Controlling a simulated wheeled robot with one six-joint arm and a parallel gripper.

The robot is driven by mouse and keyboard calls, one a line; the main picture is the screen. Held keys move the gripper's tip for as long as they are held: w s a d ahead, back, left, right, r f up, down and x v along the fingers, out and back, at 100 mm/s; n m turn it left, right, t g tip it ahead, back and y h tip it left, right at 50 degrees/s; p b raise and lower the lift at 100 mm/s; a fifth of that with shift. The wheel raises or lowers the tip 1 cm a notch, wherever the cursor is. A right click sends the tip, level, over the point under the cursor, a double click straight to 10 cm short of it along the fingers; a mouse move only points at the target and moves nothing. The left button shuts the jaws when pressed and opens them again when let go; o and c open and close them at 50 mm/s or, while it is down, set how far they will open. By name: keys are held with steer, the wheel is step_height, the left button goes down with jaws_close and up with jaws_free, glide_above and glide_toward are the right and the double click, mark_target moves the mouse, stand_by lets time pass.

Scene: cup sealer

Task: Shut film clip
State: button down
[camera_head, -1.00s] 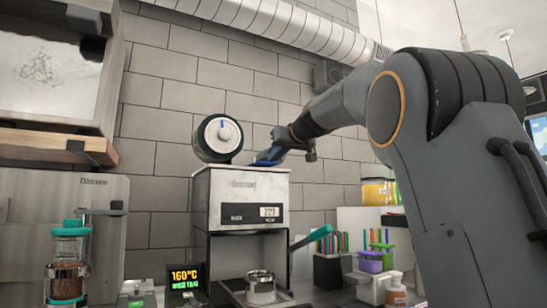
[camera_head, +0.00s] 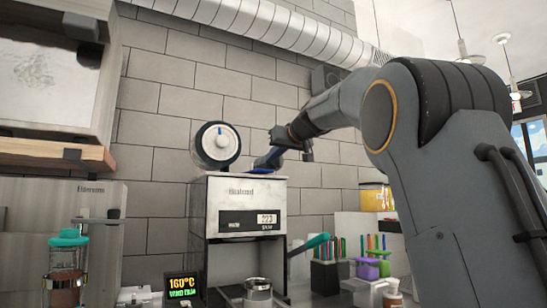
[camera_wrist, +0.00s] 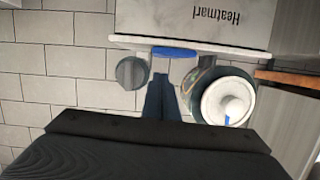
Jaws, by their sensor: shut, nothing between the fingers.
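The cup sealer (camera_head: 240,205) is a white and grey machine with a film roll (camera_head: 218,145) on top. A blue bar (camera_wrist: 175,52), which looks like the film clip, lies along the sealer's top edge in the wrist view, between a grey round knob (camera_wrist: 131,72) and the film roll (camera_wrist: 223,98). My gripper (camera_head: 266,160) is above the right part of the sealer's top. In the wrist view my gripper (camera_wrist: 163,80) is shut and empty, with its tips pointing at the blue bar. I cannot tell whether they touch. In the head view the bar is mostly hidden.
A metal cup (camera_head: 258,291) stands in the sealer's lower bay, below a green-handled lever (camera_head: 316,241). A temperature display (camera_head: 182,286) and a teal-lidded jar (camera_head: 67,265) stand left. Pens and small containers (camera_head: 367,268) crowd the right. A brick wall is behind.

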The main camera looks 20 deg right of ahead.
steer(key=r+b+v, duration=0.1)
steer(key=b+v, duration=0.1)
steer(key=v, duration=0.8)
steer(key=shift+r, duration=0.15)
steer(key=shift+a, duration=0.1)
